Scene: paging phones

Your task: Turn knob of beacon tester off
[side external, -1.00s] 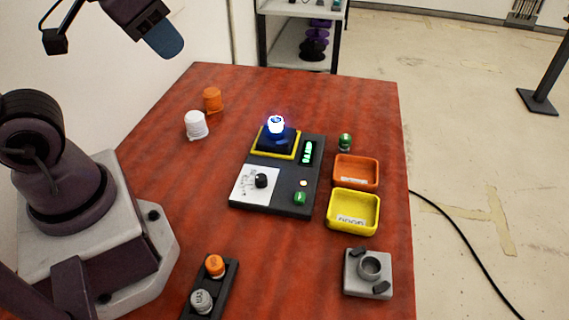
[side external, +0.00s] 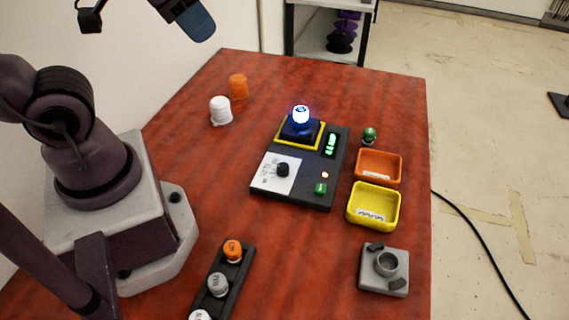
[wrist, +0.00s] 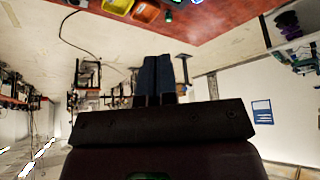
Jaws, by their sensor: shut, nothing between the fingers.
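The beacon tester (side external: 313,194) is a dark box on the red table, with a white panel at its front left. Its black knob (side external: 283,170) sits on that panel; I cannot read the marks around it. A beacon (side external: 301,115) glows blue-white on the yellow-edged socket at the back of the tester. A green display (side external: 331,145) is lit on its right. My gripper (wrist: 166,60) is shut and empty in the wrist view. In the side external view my gripper (side external: 197,24) is high at the top left, well above the table and far from the knob.
An orange bin (side external: 378,154) and a yellow bin (side external: 390,205) stand right of the tester. A grey fixture (side external: 384,288) is at the front right. A dark rack (side external: 238,270) holds several caps. A white cap (side external: 220,112) and an orange cap (side external: 238,88) stand at the back left.

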